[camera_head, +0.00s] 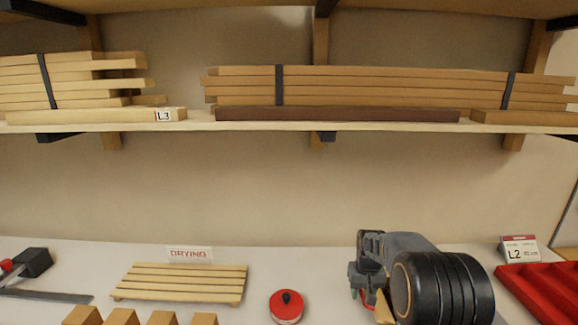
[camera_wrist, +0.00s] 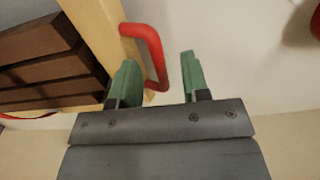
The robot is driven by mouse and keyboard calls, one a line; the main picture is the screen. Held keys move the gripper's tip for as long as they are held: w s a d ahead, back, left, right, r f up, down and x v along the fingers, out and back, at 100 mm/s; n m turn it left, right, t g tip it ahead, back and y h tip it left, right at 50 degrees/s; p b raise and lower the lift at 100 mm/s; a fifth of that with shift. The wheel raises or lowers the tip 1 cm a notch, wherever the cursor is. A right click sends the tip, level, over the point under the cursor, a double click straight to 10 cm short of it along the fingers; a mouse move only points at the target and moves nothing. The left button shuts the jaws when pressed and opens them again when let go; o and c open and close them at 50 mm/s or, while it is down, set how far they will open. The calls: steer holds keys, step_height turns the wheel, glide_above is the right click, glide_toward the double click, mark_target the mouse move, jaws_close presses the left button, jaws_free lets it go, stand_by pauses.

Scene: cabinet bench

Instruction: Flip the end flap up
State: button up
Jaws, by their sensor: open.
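In the wrist view a red U-shaped handle (camera_wrist: 155,48) is fixed to a pale wooden piece (camera_wrist: 98,28), which looks like the end flap. My gripper (camera_wrist: 158,58) is open, with green fingers. The handle's outer bar lies between the fingers in this view, nearer the left one; I see no grip, and cannot tell whether they touch. In the head view my arm (camera_head: 440,285) is at the lower right, and its black joint and grey links hide most of the gripper. The flap and handle are not clearly visible there.
Dark brown boards (camera_wrist: 40,55) lie left of the pale piece. On the bench are a slatted drying rack (camera_head: 180,283), a red round container (camera_head: 286,306), wooden blocks (camera_head: 120,317) and a red tray (camera_head: 540,290). A shelf (camera_head: 330,127) with strapped boards hangs above. The back wall between is bare.

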steer(key=shift+s+d+f, duration=0.1)
steer(key=shift+s+f, duration=0.1)
steer(key=shift+w+d+r+p, duration=0.1)
steer(key=shift+r+p, duration=0.45)
step_height(320, 180, up, 8)
steer(key=p, duration=0.5)
steer(key=shift+w, duration=0.1)
steer(key=shift+s+a+f, duration=0.1)
steer(key=shift+s+f, duration=0.3)
steer(key=shift+s, duration=0.2)
steer(key=shift+s+a+f, duration=0.1)
steer(key=shift+s+f, duration=0.3)
steer(key=shift+s, duration=0.2)
steer(key=s+a+r+t, duration=0.2)
steer(key=s+r, duration=0.4)
steer(key=s, duration=0.4)
steer(key=s+a+r+t, duration=0.2)
steer(key=s+r, duration=0.5)
steer(key=s, duration=0.4)
steer(key=shift+s+a+r+t, duration=0.15)
steer(key=shift+s+a+t, duration=0.1)
steer(key=shift+a+t, duration=0.2)
